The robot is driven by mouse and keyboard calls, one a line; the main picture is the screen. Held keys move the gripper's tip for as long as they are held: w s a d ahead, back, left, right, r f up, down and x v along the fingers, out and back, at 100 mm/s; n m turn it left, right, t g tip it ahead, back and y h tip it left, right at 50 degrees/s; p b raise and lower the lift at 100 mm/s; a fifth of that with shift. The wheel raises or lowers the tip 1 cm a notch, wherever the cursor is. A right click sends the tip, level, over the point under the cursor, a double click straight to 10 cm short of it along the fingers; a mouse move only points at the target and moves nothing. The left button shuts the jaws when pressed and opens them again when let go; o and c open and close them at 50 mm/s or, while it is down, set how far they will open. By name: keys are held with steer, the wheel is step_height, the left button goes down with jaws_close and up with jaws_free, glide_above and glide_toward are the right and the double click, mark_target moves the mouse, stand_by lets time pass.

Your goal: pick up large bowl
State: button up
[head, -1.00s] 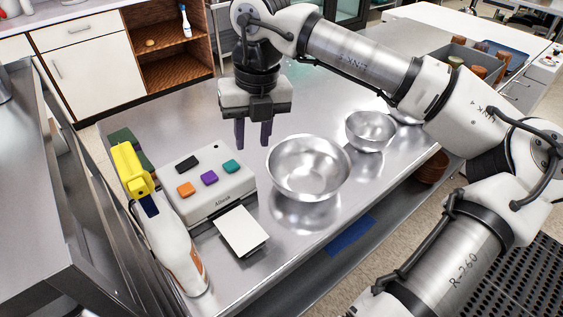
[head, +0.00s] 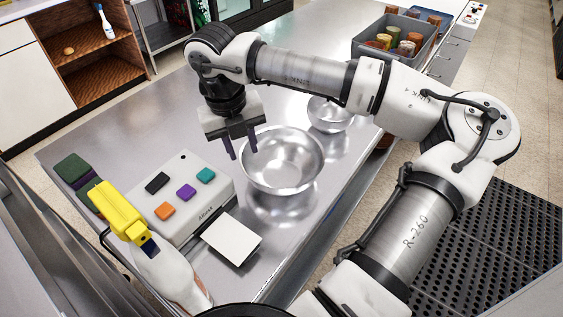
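The large bowl (head: 283,172) is a shiny steel bowl standing upright on the steel table (head: 105,128), and looks empty. A smaller steel bowl (head: 331,113) stands behind it to the right, partly hidden by my arm. My gripper (head: 242,150) points down at the far left rim of the large bowl. Its two dark fingers are apart with nothing between them. One fingertip overlaps the rim in the picture; I cannot tell whether it touches.
A white device with coloured buttons (head: 184,196) and a white card (head: 232,238) lie left of the bowl. A yellow-topped spray bottle (head: 165,270) stands in front. A grey bin of jars (head: 398,42) stands at the back right.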

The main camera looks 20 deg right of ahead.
mark_target(243, 163)
steer(key=shift+w+a+f+p, duration=0.1)
steer(key=shift+f+p, duration=0.5)
steer(key=shift+f, duration=0.95)
steer(key=shift+w+f+p, duration=0.1)
steer(key=shift+f+p, duration=0.45)
steer(key=shift+f, duration=1)
steer(key=shift+c, duration=0.4)
steer(key=shift+s, duration=0.1)
jaws_close()
